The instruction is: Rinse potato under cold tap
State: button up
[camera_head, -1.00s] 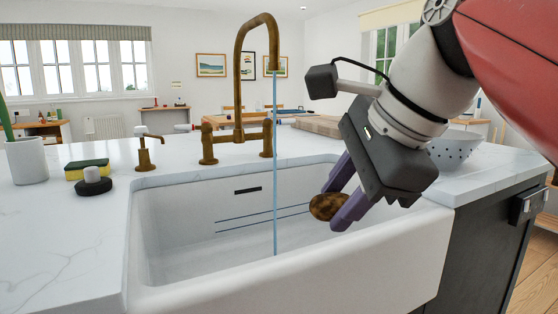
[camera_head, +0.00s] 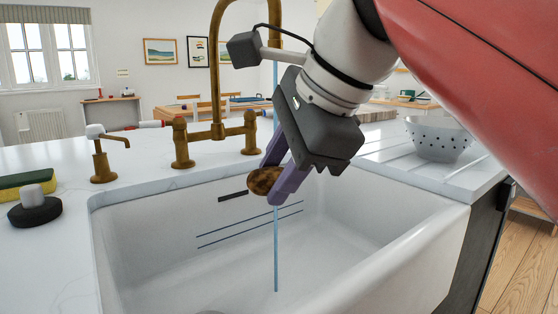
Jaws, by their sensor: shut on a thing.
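A brown potato (camera_head: 265,181) is held between the purple fingers of my gripper (camera_head: 276,184), which is shut on it. The potato is above the basin of the white sink (camera_head: 380,255). The brass tap (camera_head: 216,95) stands behind the sink, and a thin blue stream of water (camera_head: 276,250) runs from it down into the basin. The stream lines up with the gripper fingers and the right side of the potato. I cannot tell whether the water touches the potato itself.
A white colander (camera_head: 438,139) stands on the ridged counter at the right. A brass dispenser (camera_head: 102,153), a sponge (camera_head: 25,184) and a dark brush with a pale knob (camera_head: 35,209) are on the left counter. The sink's front wall rises below my gripper.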

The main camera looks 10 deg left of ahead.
jog(key=w+a+f+p, duration=0.1)
jog(key=w+a, duration=0.1)
jog(key=w, duration=0.4)
jog(key=w+a+f+p, duration=0.1)
jog(key=w+a+p, duration=0.1)
jog(key=w, duration=0.5)
jog(key=shift+a+f, duration=0.25)
jog(key=shift+f, duration=0.1)
jog(key=shift+w, duration=0.1)
jog(key=shift+d, duration=0.1)
dwell(0.5)
jog(key=shift+w+d, duration=0.15)
jog(key=shift+d, duration=0.35)
jog(key=shift+a, duration=0.15)
jog(key=shift+s+a, duration=0.2)
jog(key=shift+a, duration=0.25)
jog(key=shift+w+d, duration=0.1)
jog(key=shift+d, duration=0.1)
